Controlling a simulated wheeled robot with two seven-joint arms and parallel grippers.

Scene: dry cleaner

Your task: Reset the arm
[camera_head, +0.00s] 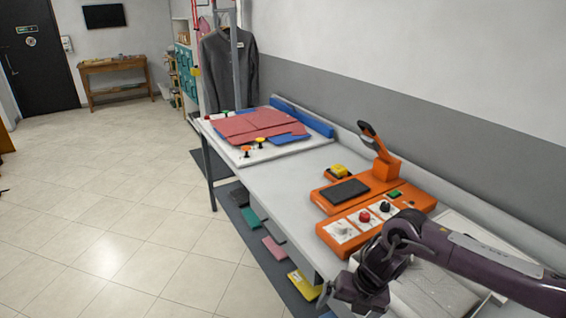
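My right arm (470,258) comes in from the right edge, dark purple, and reaches over the near end of the work table. It bends down at the wrist. My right gripper (343,298) hangs at the table's near front edge, close to the bottom of the picture. Its fingers are dark and seen at a poor angle, so I cannot tell whether they are open or shut. I see nothing held in it. My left arm and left gripper are not in view.
An orange machine (375,205) with a raised lever sits beyond my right arm. A white tray (497,297) lies beneath the arm. Red and blue folded cloth (257,125) lies at the table's far end. The tiled floor (120,220) at left is clear.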

